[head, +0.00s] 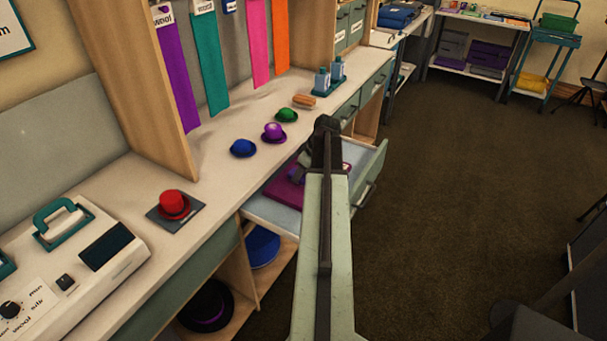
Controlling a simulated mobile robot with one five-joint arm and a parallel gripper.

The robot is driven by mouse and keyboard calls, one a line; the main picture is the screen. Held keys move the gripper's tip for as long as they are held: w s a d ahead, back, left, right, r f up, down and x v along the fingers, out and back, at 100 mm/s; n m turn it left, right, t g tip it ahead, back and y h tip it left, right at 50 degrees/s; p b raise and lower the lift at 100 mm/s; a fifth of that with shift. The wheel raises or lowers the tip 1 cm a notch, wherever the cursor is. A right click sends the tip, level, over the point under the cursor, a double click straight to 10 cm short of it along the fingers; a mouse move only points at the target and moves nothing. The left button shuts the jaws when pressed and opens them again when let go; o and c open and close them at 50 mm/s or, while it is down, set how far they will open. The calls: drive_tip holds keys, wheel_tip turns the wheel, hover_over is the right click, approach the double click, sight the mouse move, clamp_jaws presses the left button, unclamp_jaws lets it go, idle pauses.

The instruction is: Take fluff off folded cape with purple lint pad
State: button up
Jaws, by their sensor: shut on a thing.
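A folded magenta-purple cloth, which looks like the cape (284,194), lies in the open drawer (272,214) under the counter in the head view. My raised arm crosses in front of the drawer and hides part of the cloth. A small purple patch shows just right of my arm, over the drawer; I cannot tell whether it is the cape or the lint pad. I cannot make out fluff on the cloth.
A white machine (85,250) stands at front left. Open floor (450,190) lies to the right.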

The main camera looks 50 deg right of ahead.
drive_tip(key=shift+w+d, duration=0.2)
drive_tip(key=shift+d, duration=1.75)
drive_tip(key=shift+w+d, duration=0.15)
drive_tip(key=shift+d, duration=1.8)
drive_tip(key=shift+w+d, duration=0.2)
drive_tip(key=shift+d, duration=1.75)
drive_tip(key=shift+s+a, duration=0.2)
drive_tip(key=shift+a, duration=1.75)
drive_tip(key=shift+s+a, duration=0.2)
drive_tip(key=shift+a, duration=1.8)
drive_tip(key=shift+s+a, duration=0.2)
drive_tip(key=shift+a, duration=1.75)
wheel_tip(320, 180, up, 6)
drive_tip(key=p, duration=0.6)
drive_tip(key=shift+d, duration=0.1)
wheel_tip(320, 180, up, 3)
drive_tip(key=p, duration=0.3)
drive_tip(key=shift+r, duration=0.15)
